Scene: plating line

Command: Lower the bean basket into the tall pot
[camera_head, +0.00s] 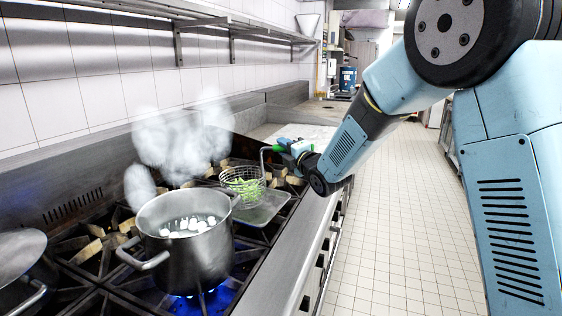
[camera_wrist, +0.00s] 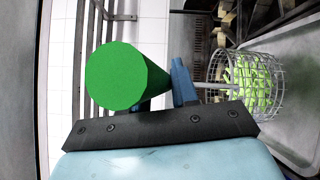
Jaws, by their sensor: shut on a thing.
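The bean basket (camera_head: 243,184) is a round wire basket with green beans in it. It hangs from a wire handle with a green grip (camera_head: 277,148), above or at a metal tray beside the pot; I cannot tell whether it touches the tray. My gripper (camera_head: 292,148) is shut on that green grip. In the wrist view the grip's round green end (camera_wrist: 116,78) is between my blue fingers, and the basket (camera_wrist: 247,84) is at the right. The tall pot (camera_head: 190,250) stands nearer on the stove, left of the basket, with water and white pieces inside.
A metal tray (camera_head: 266,211) lies on the stove below the basket. A blue flame (camera_head: 197,300) burns under the pot, and steam (camera_head: 182,140) rises behind it. Another pot (camera_head: 20,262) stands at the left edge. A wall shelf (camera_head: 200,20) runs above.

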